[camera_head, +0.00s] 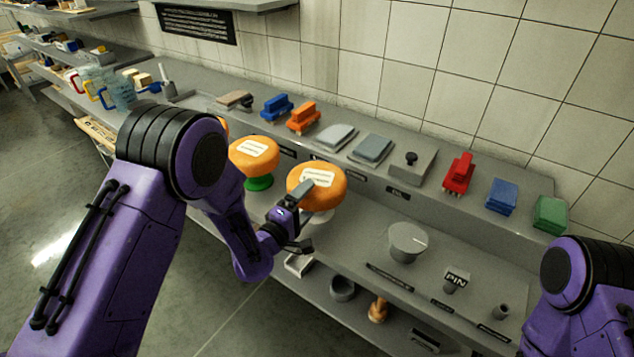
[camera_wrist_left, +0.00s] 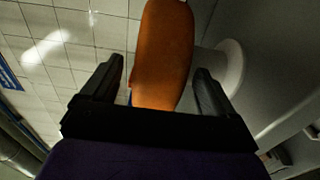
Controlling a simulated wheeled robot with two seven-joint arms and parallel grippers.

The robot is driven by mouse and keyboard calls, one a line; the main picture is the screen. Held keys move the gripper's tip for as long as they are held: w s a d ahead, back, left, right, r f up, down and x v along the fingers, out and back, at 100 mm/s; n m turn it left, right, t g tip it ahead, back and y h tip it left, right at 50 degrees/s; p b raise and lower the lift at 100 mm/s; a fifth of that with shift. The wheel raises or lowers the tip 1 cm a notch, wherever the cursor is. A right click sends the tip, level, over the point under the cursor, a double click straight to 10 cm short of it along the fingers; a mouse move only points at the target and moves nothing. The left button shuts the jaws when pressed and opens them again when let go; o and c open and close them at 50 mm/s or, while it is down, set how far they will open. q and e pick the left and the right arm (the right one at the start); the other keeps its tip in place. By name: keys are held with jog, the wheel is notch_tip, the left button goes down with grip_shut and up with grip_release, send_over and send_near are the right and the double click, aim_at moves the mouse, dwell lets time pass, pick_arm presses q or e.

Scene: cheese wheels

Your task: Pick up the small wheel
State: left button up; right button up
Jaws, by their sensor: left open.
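An orange cheese wheel (camera_head: 330,193) with a white label lies on a white stand on the middle shelf. A second orange wheel (camera_head: 252,158) lies on a green stand (camera_head: 259,183) to its left. A third is mostly hidden behind my left arm. I cannot tell for sure which is the small one. My left gripper (camera_head: 303,218) is open at the near side of the wheel on the white stand. In the left wrist view an orange wheel (camera_wrist_left: 163,50) shows edge-on between the open fingers (camera_wrist_left: 158,80), not gripped. My right gripper is out of view.
Brushes and blocks, including a red brush (camera_head: 458,173), line the upper ledge along the tiled wall. A grey round piece (camera_head: 408,238) and a PIN block (camera_head: 456,281) stand right of the wheels. Mugs (camera_head: 118,92) stand at left.

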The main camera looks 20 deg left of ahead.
pick_arm(q)
grip_shut()
jog(key=shift+r, duration=0.1)
jog(key=shift+w+r, duration=0.1)
